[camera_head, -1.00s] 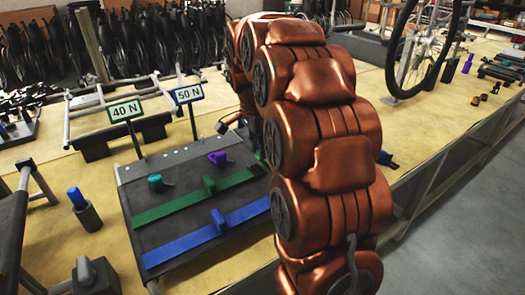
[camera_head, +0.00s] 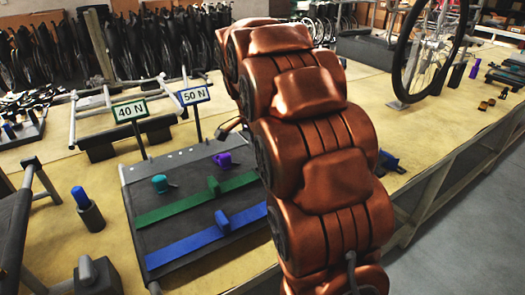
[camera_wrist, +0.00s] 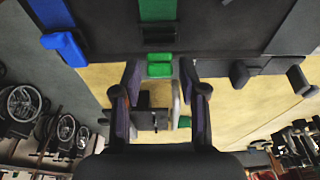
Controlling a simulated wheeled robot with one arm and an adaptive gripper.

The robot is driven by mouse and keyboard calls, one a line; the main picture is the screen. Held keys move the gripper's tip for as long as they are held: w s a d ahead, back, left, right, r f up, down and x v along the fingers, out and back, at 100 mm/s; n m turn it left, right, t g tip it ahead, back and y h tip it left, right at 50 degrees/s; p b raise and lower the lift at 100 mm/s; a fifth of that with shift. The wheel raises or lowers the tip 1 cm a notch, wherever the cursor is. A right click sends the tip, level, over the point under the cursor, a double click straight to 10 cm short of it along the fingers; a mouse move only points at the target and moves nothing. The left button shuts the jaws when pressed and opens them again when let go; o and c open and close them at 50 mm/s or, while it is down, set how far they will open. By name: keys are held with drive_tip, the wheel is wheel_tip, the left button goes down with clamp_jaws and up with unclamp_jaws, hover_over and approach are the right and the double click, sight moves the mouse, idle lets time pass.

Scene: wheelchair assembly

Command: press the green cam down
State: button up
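In the wrist view, a green block, seemingly the cam (camera_wrist: 159,70), shows centred between and just beyond my fingertips, below the end of the green strap (camera_wrist: 158,10). My gripper (camera_wrist: 159,80) is open, with its two dark fingers apart and nothing held between them. I cannot tell whether it touches the cam. In the head view my gripper is hidden behind my copper arm.
A blue strap (camera_head: 195,245) with a blue block (camera_head: 222,221) lies parallel to the green one. A teal piece (camera_head: 160,184) and a purple piece (camera_head: 222,160) sit behind. Signs reading 40 N (camera_head: 130,111) and 50 N (camera_head: 193,95) stand at the board's back edge.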

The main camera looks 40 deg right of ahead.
drive_tip(key=shift+o, duration=0.7)
drive_tip(key=shift+r, duration=0.1)
drive_tip(key=v, duration=1.2)
idle(0.4)
